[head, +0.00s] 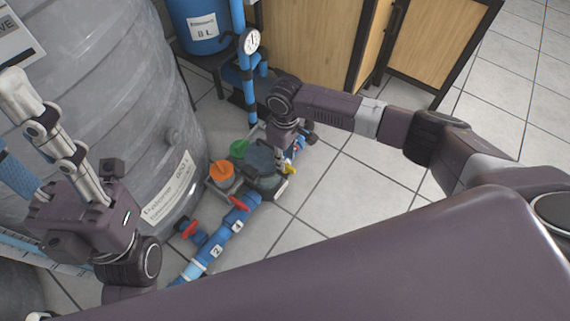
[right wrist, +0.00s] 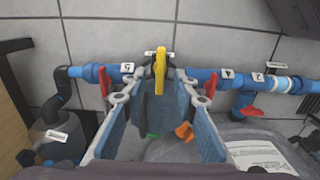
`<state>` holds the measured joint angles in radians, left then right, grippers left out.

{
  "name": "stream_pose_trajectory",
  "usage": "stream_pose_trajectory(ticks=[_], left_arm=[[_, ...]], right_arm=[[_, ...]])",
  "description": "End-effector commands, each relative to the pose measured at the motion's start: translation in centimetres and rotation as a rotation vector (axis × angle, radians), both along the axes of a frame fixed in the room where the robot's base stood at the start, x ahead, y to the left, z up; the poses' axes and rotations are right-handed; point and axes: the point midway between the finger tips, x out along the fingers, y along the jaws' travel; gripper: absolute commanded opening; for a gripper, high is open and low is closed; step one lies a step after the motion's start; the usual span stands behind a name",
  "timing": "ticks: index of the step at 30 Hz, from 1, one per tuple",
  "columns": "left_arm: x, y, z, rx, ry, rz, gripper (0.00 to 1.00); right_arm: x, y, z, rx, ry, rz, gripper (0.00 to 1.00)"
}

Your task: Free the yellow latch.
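The yellow latch (right wrist: 160,72) stands upright in the right wrist view, in line with the gap between my right fingertips. A small yellow part, seemingly the same latch (head: 290,168), shows in the head view beside the dark round housing (head: 261,158). My right gripper (right wrist: 160,93) is open, its blue-padded fingers spread to either side of the latch; I see no contact with it. In the head view its fingers are largely hidden behind its wrist. My left gripper (head: 22,135) is at the far left, fingers apart and empty, in front of the grey tank.
A blue pipe (head: 215,250) with red valve handles (head: 238,203) runs along the floor. Orange (head: 221,172) and green (head: 238,149) caps sit near the housing. The large grey tank (head: 100,90) fills the left; wooden cabinets (head: 310,40) stand behind. Tiled floor at right is clear.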

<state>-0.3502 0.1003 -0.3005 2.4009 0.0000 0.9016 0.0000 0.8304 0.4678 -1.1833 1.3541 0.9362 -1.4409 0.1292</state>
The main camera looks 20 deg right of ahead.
Motion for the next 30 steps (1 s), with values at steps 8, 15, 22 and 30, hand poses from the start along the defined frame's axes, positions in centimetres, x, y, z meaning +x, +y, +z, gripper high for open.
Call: stream_pose_trajectory(ticks=[8, 15, 22, 30], left_arm=[[0.2, -0.1, -0.3, 0.004, -0.028, 0.002, 0.4], [0.3, -0.2, -0.2, 0.005, -0.028, 0.001, 0.4], [0.3, -0.1, -0.2, 0.005, -0.028, 0.001, 0.4], [0.3, -0.1, -0.1, 0.004, -0.029, 0.001, 0.4]], right_arm=[[0.0, 0.1, -2.7, 0.001, -0.002, 0.001, 0.27], [0.0, 0.1, -2.7, 0.001, -0.002, 0.001, 0.27], [0.0, 0.1, -2.7, 0.001, -0.002, 0.0, 0.05], [0.0, 0.1, -2.7, 0.002, -0.001, 0.001, 0.0]])
